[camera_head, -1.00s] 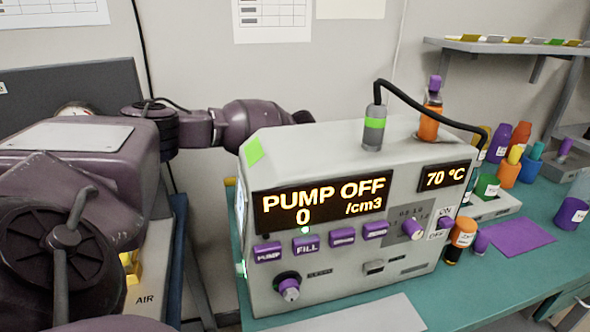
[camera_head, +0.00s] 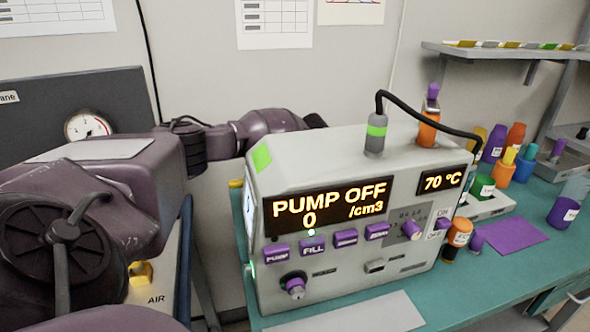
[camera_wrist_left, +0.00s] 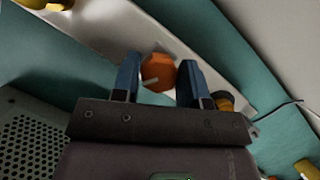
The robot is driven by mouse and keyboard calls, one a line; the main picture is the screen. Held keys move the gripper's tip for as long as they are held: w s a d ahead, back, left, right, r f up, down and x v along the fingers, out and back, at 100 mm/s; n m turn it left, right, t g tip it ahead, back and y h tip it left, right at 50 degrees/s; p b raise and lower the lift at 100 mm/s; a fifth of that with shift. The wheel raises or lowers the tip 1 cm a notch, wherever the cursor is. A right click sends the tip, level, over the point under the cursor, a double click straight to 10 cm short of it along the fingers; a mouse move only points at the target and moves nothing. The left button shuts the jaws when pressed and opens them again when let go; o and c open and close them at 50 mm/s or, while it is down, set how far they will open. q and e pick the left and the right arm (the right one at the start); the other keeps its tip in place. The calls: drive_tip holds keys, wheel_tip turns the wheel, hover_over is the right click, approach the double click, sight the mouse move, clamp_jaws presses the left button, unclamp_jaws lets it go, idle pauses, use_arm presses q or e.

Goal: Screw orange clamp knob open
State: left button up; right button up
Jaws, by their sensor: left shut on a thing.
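The orange clamp knob (camera_wrist_left: 158,72) shows in the left wrist view, between the two blue fingers of my left gripper (camera_wrist_left: 158,64). The gripper is shut on the knob, with a finger on each side of it. A small pale bar crosses the knob's lower part. In the head view my left arm reaches in from the left and passes behind the grey pump machine (camera_head: 345,235), so my left gripper and the knob are hidden there. My right gripper is in neither view.
A pale metal strip (camera_wrist_left: 210,50) and teal surface (camera_wrist_left: 225,30) surround the knob. A perforated grey panel (camera_wrist_left: 30,140) is at lower left in the wrist view. The machine's display reads PUMP OFF. Several bottles and a purple mat (camera_head: 515,236) stand to its right.

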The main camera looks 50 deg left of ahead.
use_arm(q)
drive_tip(key=shift+n+g, duration=0.3)
drive_tip(key=shift+n, duration=0.4)
drive_tip(key=o, duration=0.9)
